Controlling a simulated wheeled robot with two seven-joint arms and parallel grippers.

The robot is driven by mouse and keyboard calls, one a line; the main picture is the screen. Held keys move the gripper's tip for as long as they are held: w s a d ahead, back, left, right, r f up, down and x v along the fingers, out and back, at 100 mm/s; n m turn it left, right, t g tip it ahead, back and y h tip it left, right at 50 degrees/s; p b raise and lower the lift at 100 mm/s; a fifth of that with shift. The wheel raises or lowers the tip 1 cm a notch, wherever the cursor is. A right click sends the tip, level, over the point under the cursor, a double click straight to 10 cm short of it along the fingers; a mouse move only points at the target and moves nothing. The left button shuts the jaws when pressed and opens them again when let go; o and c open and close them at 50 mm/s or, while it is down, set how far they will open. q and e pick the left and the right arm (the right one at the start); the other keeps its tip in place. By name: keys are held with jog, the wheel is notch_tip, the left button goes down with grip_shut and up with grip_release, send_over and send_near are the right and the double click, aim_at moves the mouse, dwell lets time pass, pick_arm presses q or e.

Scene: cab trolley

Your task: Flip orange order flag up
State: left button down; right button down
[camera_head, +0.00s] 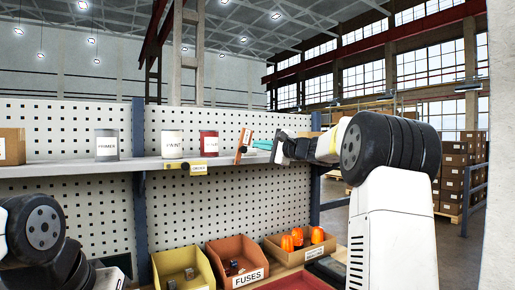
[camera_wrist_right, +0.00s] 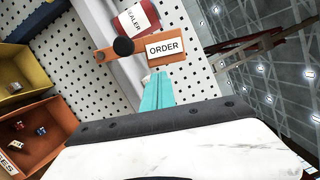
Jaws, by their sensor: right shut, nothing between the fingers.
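The orange order flag (camera_head: 244,145) is at the shelf's front edge in the head view, standing steeply and slightly tilted. In the wrist view the fingertips (camera_wrist_right: 157,80) are close to the label's lower edge; contact cannot be told. My left gripper is not visible, only dark arm joints at lower left.
The shelf (camera_head: 70,168) carries a primer can (camera_head: 107,145), a paint can (camera_head: 172,145) and a red sealer can (camera_head: 209,144) close to the flag. Below are a yellow bin (camera_head: 183,266), an orange fuses bin (camera_head: 238,262) and a box with orange beacons (camera_head: 298,236).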

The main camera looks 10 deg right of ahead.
aim_at(249, 139)
jog(key=shift+s+a+r, duration=0.1)
jog(key=shift+a+r, duration=0.05)
jog(key=shift+a, duration=0.05)
jog(key=a+r+n, duration=0.1)
jog(key=a+n, duration=0.1)
jog(key=n, duration=0.1)
jog(key=shift+s+r+g+h, duration=0.3)
jog(key=shift+s+r, duration=0.05)
jog(key=shift+d, duration=0.2)
